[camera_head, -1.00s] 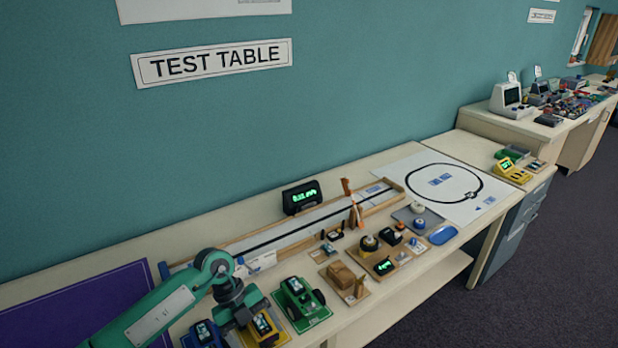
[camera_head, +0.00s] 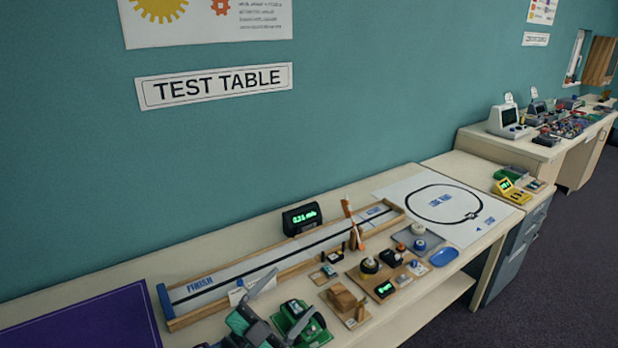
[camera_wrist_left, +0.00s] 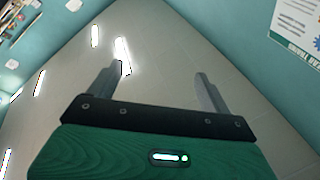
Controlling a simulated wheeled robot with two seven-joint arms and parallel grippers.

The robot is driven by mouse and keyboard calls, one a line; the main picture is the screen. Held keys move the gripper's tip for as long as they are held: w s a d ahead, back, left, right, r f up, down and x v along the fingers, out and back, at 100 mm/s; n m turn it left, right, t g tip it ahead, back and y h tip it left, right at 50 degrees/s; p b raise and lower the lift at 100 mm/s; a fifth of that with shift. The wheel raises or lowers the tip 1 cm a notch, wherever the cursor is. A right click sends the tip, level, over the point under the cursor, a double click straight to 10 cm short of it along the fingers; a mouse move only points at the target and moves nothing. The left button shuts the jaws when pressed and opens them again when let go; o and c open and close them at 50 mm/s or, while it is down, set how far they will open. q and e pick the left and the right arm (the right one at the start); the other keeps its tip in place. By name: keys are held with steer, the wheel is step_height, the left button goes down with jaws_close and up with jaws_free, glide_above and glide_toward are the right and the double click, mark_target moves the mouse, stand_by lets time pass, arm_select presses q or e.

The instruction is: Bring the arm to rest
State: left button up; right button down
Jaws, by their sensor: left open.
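My left gripper (camera_head: 292,291) is at the bottom of the head view, in front of the test table's lower middle. Its two grey fingers point up and to the right and stand apart. In the left wrist view the open fingers (camera_wrist_left: 160,72) have nothing between them. Beyond them are a pale tiled surface with bright lights and teal walls. In the head view the gripper partly hides a green toy vehicle (camera_head: 296,312). My right gripper is not in view.
The test table (camera_head: 75,268) carries a long wooden-edged track (camera_head: 205,283), a black display (camera_head: 301,219), several small devices and a blue tray (camera_head: 444,257). A purple mat (camera_head: 85,322) lies at left. A white sheet with a black loop (camera_head: 410,196) lies at right.

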arm_select(q)
steer(key=s+a+f+n+g+y, duration=0.1)
steer(key=s+a+f+n+y, duration=0.2)
steer(key=a+f+n+y, duration=0.4)
steer(key=s+a+f+n+y, duration=0.2)
steer(key=a+f+n+y, duration=0.3)
steer(key=a+n+y, duration=0.3)
steer(key=s+a+f+g, duration=0.2)
steer(key=s+f+g, duration=0.35)
steer(key=s, duration=0.55)
steer(key=s+a+f+g, duration=0.1)
steer(key=s+f+g, duration=0.45)
steer(key=s, duration=0.55)
step_height(320, 180, down, 31)
steer(key=g, duration=0.2)
steer(key=s+a+f, duration=0.2)
steer(key=s+f, duration=0.7)
steer(key=s+a+f, duration=0.1)
steer(key=s+f, duration=0.8)
steer(key=f, duration=0.1)
steer(key=shift+s+a+m+g+y, duration=0.3)
steer(key=shift+s+a+g+y, duration=0.1)
